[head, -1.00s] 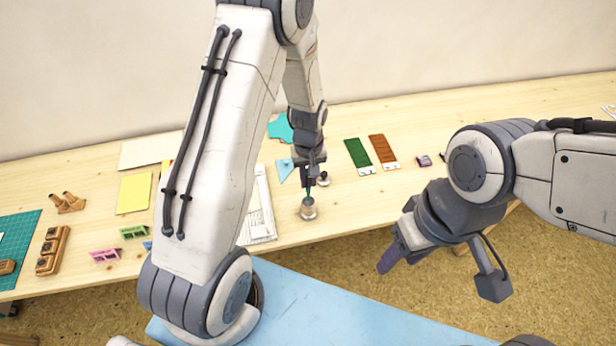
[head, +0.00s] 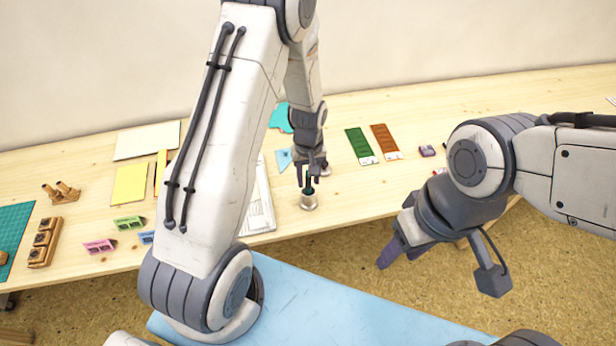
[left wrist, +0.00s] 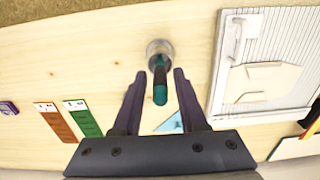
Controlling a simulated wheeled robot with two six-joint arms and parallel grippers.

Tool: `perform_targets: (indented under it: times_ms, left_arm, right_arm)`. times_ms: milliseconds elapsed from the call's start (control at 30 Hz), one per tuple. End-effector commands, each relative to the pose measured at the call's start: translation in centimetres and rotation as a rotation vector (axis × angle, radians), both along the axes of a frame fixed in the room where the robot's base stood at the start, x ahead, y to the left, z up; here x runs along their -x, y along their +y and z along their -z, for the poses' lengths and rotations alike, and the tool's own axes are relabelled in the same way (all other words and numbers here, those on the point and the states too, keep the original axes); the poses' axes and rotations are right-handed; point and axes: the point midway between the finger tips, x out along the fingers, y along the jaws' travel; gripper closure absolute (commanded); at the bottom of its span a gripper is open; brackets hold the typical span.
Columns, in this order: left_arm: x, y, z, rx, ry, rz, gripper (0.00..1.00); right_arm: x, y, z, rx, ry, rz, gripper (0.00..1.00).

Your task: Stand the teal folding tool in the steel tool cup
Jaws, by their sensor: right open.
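The steel tool cup (head: 309,202) stands near the front edge of the table, and it also shows in the left wrist view (left wrist: 153,46). The teal folding tool (left wrist: 160,90) has its lower end in the cup's mouth and stands roughly upright; its teal part also shows in the head view (head: 309,186). My left gripper (left wrist: 159,73) is open, with one finger on each side of the tool and a visible gap on both sides. It is above the cup in the head view (head: 311,179). My right gripper (head: 396,258) is open and empty, off the table's front edge.
A small dark object partly hides behind my left gripper. Green (head: 360,146) and brown (head: 384,141) strips lie behind to the right. The table right of the cup is clear.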

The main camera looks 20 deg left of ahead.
Motion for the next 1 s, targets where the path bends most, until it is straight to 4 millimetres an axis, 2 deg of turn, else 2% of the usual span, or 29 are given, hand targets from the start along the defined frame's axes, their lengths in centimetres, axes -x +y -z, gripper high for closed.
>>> perform_targets:
  times_ms: [300, 433, 567, 800, 1000]
  left_arm:
    - [0.0, 0.0, 0.0, 0.0, 0.0, 0.0, 0.45]
    - [-0.1, 0.0, -0.9, 0.0, -0.004, 0.0, 0.45]
    - [-0.1, 0.0, -2.9, 0.0, -0.007, 0.0, 0.45]
    - [-0.1, 0.0, -7.7, 0.0, -0.005, 0.0, 0.45]
    - [0.0, 0.0, -10.0, 0.0, -0.002, 0.0, 0.45]
  right_arm:
    - [0.0, 0.0, 0.0, 0.0, 0.0, 0.0, 0.5]
    - [0.0, 0.0, 0.2, 0.0, 0.0, 0.0, 0.5]
    - [0.0, 0.0, 0.5, 0.0, 0.0, 0.0, 0.5]
    - [0.0, 0.0, 1.0, 0.0, 0.0, 0.0, 0.5]
    - [0.0, 0.0, 1.2, 0.0, 0.0, 0.0, 0.5]
